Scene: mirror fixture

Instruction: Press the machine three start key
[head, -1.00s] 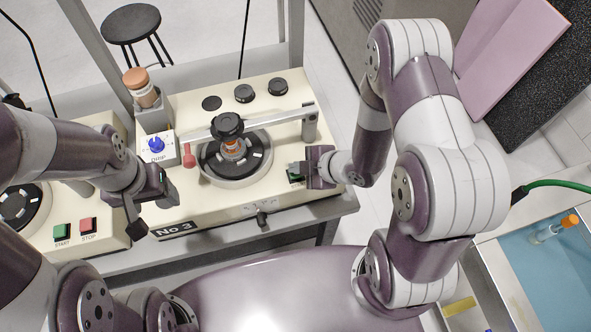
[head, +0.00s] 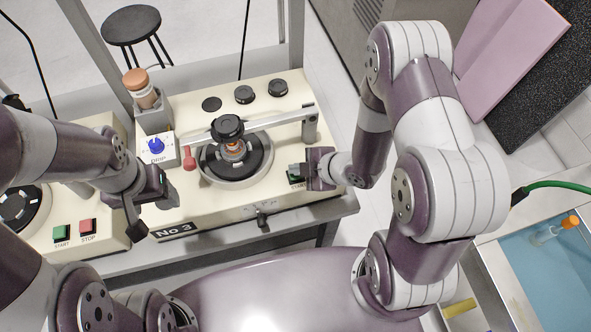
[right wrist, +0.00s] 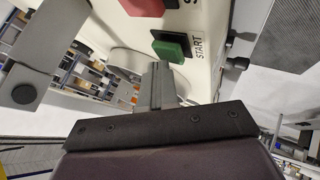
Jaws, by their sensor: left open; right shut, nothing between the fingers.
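Machine three is the cream unit (head: 280,196) with the "No 3" label (head: 173,231) on its front. Its green START key (right wrist: 176,46) shows in the right wrist view, beside the red stop key (right wrist: 142,6). In the head view my right gripper (head: 294,169) mostly hides these keys at the machine's front right. My right gripper is shut and empty; its fingertips (right wrist: 159,68) appear close to the green key's edge. I cannot tell whether they touch it. My left gripper (head: 153,207) is open and empty over the machine's front left corner.
Machine three's round plate (head: 262,160) and black knob (head: 228,126) lie left of my right gripper. A neighbouring machine at left has its own green START key (head: 62,233) and red STOP key (head: 88,227). A blue-bottomed tray (head: 560,262) is at right.

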